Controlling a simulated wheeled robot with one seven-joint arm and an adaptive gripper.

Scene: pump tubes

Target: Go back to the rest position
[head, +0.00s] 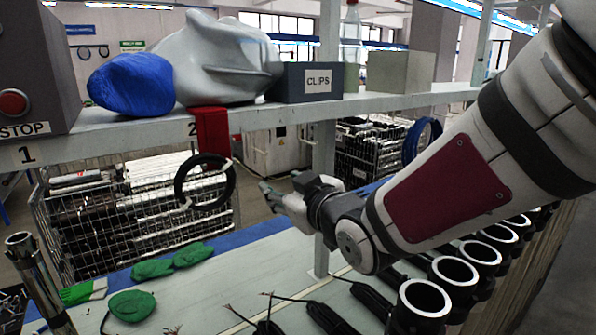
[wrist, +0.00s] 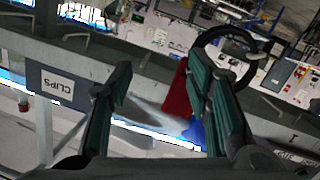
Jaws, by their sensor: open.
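My gripper (head: 272,192) is at the end of my arm, which reaches in from the right and points left below the shelf. In the wrist view my gripper (wrist: 165,90) has its two green-padded fingers spread wide with nothing held between them. A black coiled tube (head: 205,181) hangs from a red holder (head: 212,130) under the shelf, left of my gripper and apart from it. In the wrist view the black tube (wrist: 244,40) shows partly behind the right finger, and the red holder (wrist: 177,92) shows between the fingers.
The shelf (head: 130,130) carries a blue bag (head: 130,84), a grey wrapped bundle (head: 222,62) and a CLIPS box (head: 297,84). A post (head: 323,150) stands behind my gripper. Green cloths (head: 133,306), dark cables (head: 330,318) and upright black cylinders (head: 424,300) occupy the table below.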

